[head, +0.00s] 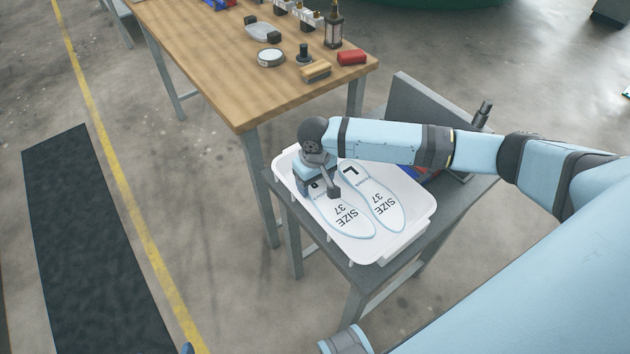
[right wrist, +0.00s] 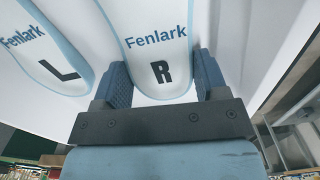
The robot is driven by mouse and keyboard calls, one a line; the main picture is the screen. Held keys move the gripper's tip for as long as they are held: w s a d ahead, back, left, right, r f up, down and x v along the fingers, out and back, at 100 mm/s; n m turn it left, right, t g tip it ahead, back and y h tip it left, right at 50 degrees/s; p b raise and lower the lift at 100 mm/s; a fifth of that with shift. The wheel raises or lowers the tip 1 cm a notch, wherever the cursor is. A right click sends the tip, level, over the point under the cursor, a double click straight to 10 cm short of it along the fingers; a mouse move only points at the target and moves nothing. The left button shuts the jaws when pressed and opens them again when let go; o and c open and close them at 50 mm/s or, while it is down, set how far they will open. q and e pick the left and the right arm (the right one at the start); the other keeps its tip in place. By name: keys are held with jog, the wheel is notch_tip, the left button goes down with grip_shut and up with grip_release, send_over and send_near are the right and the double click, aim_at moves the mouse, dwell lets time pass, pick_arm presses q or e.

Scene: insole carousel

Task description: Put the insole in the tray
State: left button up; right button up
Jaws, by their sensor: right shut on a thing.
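Two white insoles with pale blue edges lie side by side in the white tray (head: 415,232). The left-foot insole, marked L (head: 378,200), is on the right in the head view and shows at the left in the right wrist view (right wrist: 45,45). The R insole (head: 345,213) is beside it, its heel partly hidden by my gripper in the head view. My right gripper (head: 318,192) is at that heel. In the right wrist view my right gripper (right wrist: 165,85) is shut on the R insole (right wrist: 155,45), one finger on each side.
The tray stands on a small grey table (head: 365,275). A wooden workbench (head: 200,55) with several tools and a red block (head: 351,57) is behind it. Blue and red items lie beside the tray under my right arm. A dark mat (head: 95,240) lies on the floor at left.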

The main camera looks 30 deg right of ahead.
jog(key=o, duration=0.5)
jog(key=shift+o, duration=0.6)
notch_tip(320, 180, up, 12)
jog(key=p, duration=0.1)
jog(key=shift+r, duration=0.1)
